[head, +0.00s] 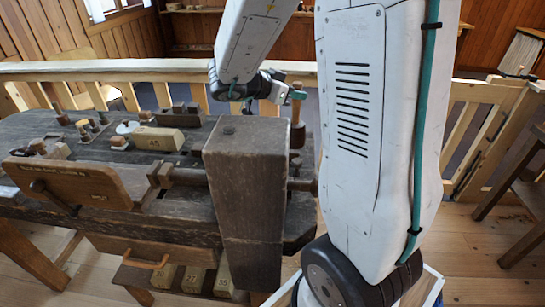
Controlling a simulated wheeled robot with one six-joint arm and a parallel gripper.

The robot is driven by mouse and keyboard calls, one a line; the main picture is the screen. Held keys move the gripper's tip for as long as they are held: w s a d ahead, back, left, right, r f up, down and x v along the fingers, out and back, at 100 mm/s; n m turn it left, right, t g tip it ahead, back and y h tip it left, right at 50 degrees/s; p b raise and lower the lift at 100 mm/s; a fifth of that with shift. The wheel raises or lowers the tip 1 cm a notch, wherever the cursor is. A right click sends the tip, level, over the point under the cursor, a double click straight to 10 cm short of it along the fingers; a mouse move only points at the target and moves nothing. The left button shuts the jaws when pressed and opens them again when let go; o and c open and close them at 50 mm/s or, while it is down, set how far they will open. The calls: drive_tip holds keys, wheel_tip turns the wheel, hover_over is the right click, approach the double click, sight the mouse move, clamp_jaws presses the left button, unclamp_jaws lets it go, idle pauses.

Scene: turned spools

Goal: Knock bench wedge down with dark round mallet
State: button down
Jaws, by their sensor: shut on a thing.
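My gripper (291,92) is behind the thick post, toward the right end of the workbench. It is shut on the upright wooden handle of the dark round mallet (297,137). The mallet's dark head hangs below the handle and is partly hidden by the post. The bench wedge is not clearly identifiable. A small dark square end (228,130) shows in the top of the post, and I cannot tell whether it is the wedge.
The workbench (95,165) carries a pale stamped block (160,138) and several small pieces. The thick dark post (245,180) stands in front of the gripper. A slanted wooden board (70,182) is at left. A wooden rail (130,70) runs behind.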

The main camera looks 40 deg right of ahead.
sight(293, 103)
idle(0.3)
drive_tip(key=shift+f, duration=1.55)
drive_tip(key=shift+r, duration=1.6)
